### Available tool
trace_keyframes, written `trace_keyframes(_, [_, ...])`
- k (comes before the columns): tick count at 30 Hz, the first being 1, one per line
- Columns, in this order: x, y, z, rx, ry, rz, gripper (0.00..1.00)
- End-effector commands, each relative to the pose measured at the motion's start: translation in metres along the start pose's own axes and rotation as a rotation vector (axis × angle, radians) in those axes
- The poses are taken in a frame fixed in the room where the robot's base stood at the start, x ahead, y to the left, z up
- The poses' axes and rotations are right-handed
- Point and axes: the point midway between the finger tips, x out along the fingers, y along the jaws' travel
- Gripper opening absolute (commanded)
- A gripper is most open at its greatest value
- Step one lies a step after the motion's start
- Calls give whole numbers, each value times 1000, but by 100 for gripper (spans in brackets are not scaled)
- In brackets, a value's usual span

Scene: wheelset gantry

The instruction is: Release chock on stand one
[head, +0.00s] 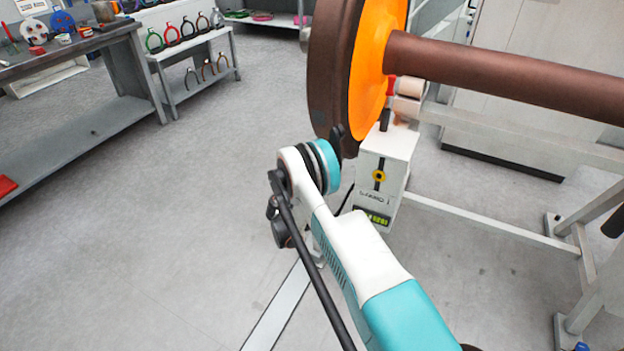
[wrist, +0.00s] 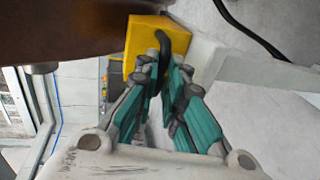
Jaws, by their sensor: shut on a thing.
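In the wrist view, a yellow chock (wrist: 182,36) with a curved black handle (wrist: 163,40) sits against the white body of a stand (wrist: 207,58), close to the brown wheel (wrist: 60,30). My gripper (wrist: 165,68), with teal fingers, is shut on the handle. In the head view, the white stand (head: 386,160) with a yellow knob is below the brown wheel (head: 332,70) with its orange face (head: 372,60). My arm's end is beside the wheel rim there; the chock and fingertips are hidden. I cannot tell whether the chock touches the wheel.
A brown axle (head: 500,78) runs right from the wheel. A grey frame rail (head: 490,222) extends right from the stand. A workbench (head: 80,45) and a shelf with several coloured rings (head: 190,60) stand at the left. The floor (head: 200,200) left of my arm is clear.

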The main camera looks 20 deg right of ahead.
Motion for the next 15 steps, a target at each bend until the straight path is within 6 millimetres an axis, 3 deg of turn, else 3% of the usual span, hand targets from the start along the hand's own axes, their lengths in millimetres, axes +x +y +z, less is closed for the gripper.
trace_keyframes(4, [-3, -2, 0, -2, 0, -2, 0])
trace_keyframes(7, [-3, -2, 0, -2, 0, -2, 28])
trace_keyframes(15, [-2, -1, 0, -1, 0, -1, 30])
